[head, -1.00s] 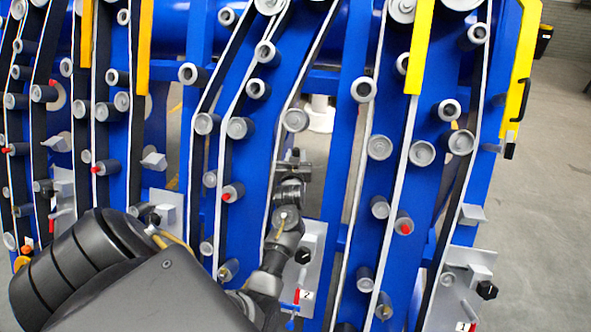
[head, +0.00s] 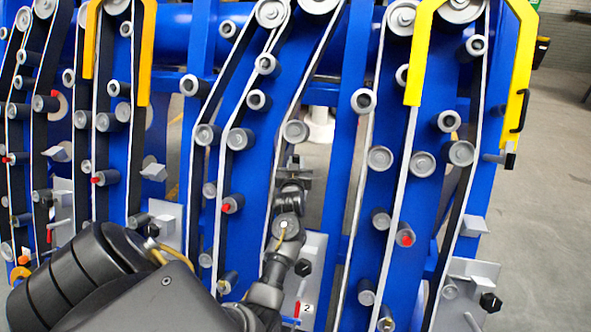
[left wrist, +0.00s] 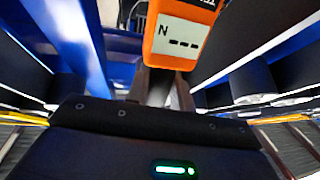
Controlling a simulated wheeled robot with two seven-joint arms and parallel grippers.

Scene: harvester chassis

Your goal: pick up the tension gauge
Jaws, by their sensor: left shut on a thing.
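The tension gauge (left wrist: 182,38) is orange with a pale display reading "N" and dashes. It shows at the top of the left wrist view, cut off by the upper edge. My left gripper (left wrist: 164,88) is shut on its near end; the dark fingers show just below the display. In the head view my left gripper (head: 292,170) is in the gap between blue chassis plates, with the arm reaching up from the bottom. The gauge cannot be made out in the head view. My right gripper is not in view.
The blue harvester chassis (head: 340,190) stands close in front, with many grey rollers and belts (head: 352,215) around the left arm. Yellow guards (head: 417,60) hang at the top. A grey plate (head: 310,265) is beside the forearm. Open floor (head: 550,220) lies at the right.

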